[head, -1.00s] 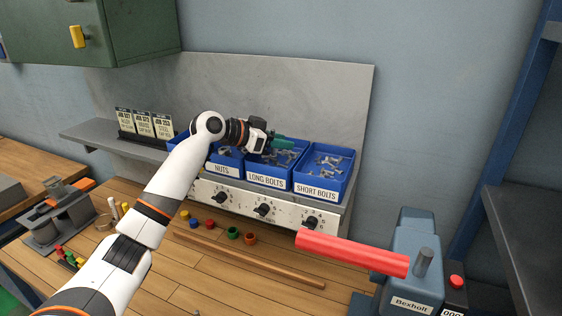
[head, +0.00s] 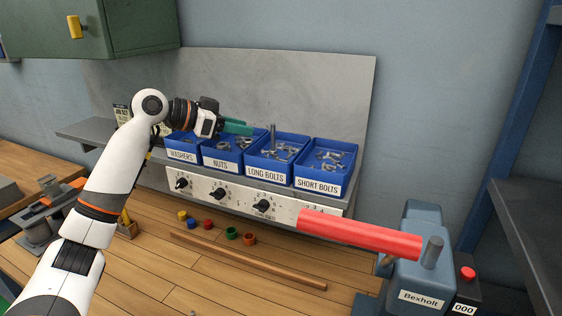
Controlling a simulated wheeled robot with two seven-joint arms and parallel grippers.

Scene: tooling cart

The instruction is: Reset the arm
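My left arm reaches in from the left, and its gripper (head: 238,127) with teal fingers is above the bins, over the nuts bin (head: 221,164). Its two fingers show apart, edge-on, with nothing seen between them. A grey bolt (head: 273,138) stands upright in the long bolts bin (head: 267,174), apart from the fingers to their right. A red bar (head: 360,232) extends left from the blue Bexholt machine (head: 419,275) at the lower right; no gripper touches it. My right gripper is not in view.
The washers bin (head: 182,156) and short bolts bin (head: 318,187) flank the others. A dial panel (head: 234,203) sits below them. Small coloured rings and a long brown rod (head: 247,261) lie on the wooden bench. A grey back panel (head: 310,85) rises behind.

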